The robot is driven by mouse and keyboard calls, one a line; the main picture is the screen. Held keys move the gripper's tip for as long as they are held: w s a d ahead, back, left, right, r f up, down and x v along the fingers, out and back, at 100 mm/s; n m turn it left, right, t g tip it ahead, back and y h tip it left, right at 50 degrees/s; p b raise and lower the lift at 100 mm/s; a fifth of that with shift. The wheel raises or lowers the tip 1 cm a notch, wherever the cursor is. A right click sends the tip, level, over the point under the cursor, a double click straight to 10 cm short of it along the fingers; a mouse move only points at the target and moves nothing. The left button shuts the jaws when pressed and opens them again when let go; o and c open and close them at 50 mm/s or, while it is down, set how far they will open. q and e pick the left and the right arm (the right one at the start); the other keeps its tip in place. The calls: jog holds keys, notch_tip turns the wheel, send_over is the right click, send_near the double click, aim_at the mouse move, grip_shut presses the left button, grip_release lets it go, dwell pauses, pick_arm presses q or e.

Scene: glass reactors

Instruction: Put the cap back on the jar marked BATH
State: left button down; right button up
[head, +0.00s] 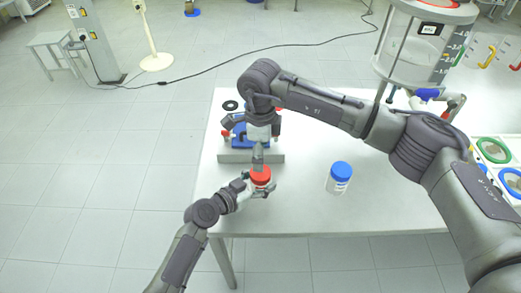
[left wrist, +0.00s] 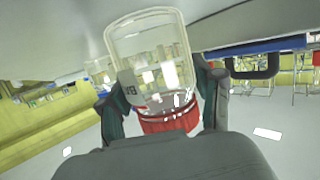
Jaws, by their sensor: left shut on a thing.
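My left gripper (head: 259,190) is shut on a clear glass jar (left wrist: 150,60) near the front left of the table. In the left wrist view the jar appears bottom-up, with part of a dark label reading "BA" on its side; the rest is hidden. A red cap (head: 261,176) is at the jar's mouth; it also shows in the left wrist view (left wrist: 170,122). I cannot tell whether it is seated or a little apart. My right gripper (head: 260,160) points down right over the cap; its fingertips are too small to tell if they grip it.
A jar with a blue cap (head: 340,172) stands on the white table (head: 310,215), right of the grippers. A grey and blue stand (head: 235,156) is just behind them. A glass reactor (head: 412,45) and coloured rings (head: 493,150) are at the right.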

aim_at(260, 182)
jog(key=shift+r+n, duration=0.15)
jog(key=shift+n, duration=0.55)
jog(key=shift+f, duration=4.05)
jog(key=c, duration=1.2)
jog(key=o, duration=1.3)
jog(key=shift+o, duration=0.2)
